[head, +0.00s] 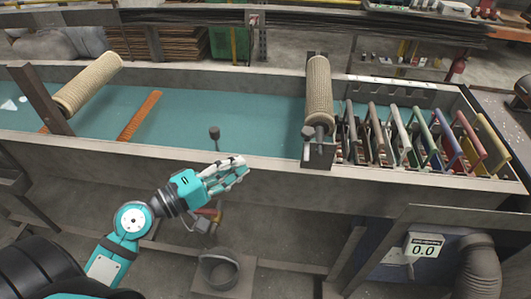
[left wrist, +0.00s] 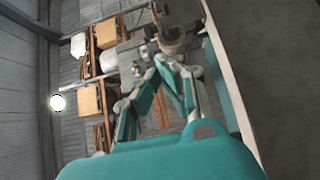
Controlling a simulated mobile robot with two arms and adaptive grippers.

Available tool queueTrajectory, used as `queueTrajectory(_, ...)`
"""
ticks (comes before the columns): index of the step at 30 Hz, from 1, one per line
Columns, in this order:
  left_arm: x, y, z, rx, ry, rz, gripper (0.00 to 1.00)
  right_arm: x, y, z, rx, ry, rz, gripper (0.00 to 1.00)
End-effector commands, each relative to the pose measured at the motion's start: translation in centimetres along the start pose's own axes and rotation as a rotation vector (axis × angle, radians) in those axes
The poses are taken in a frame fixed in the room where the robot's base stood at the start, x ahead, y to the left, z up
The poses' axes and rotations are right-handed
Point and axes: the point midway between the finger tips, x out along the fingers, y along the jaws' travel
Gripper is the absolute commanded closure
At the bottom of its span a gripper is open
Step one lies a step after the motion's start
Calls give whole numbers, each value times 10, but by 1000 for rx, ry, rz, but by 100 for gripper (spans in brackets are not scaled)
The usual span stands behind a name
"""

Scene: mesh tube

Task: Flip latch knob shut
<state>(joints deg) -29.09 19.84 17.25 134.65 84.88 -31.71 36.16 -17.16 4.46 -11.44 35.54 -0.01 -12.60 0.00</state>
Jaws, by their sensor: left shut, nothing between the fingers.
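A dark round knob on a short stem (head: 214,132) stands at the near wall of the blue-green trough in the head view. A second small dark knob (head: 309,132) sits at the near end of the right mesh tube (head: 318,88), beside its dark bracket; I cannot tell for certain which is the latch knob. My left gripper (head: 240,167) is shut and empty, in front of the near wall, below and right of the first knob and left of the second, apart from both. Its fingers (left wrist: 165,62) meet in the left wrist view. My right gripper is not in view.
Another mesh tube (head: 88,84) rests on a dark post at the left. Coloured frames (head: 425,140) stand in a row at the right end. A small stand with a dark ring (head: 218,270) is below my arm. The trough's middle is largely clear.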

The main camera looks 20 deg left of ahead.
Motion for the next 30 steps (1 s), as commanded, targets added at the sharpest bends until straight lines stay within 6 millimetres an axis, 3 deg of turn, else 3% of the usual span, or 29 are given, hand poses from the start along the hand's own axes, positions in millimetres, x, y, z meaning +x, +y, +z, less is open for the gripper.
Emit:
queueTrajectory(15,100,6,4,-3,-1,2,100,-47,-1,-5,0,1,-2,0)
queueTrajectory(21,117,2,23,-2,0,0,100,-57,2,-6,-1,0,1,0)
queueTrajectory(30,122,0,28,0,1,-1,100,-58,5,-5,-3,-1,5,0)
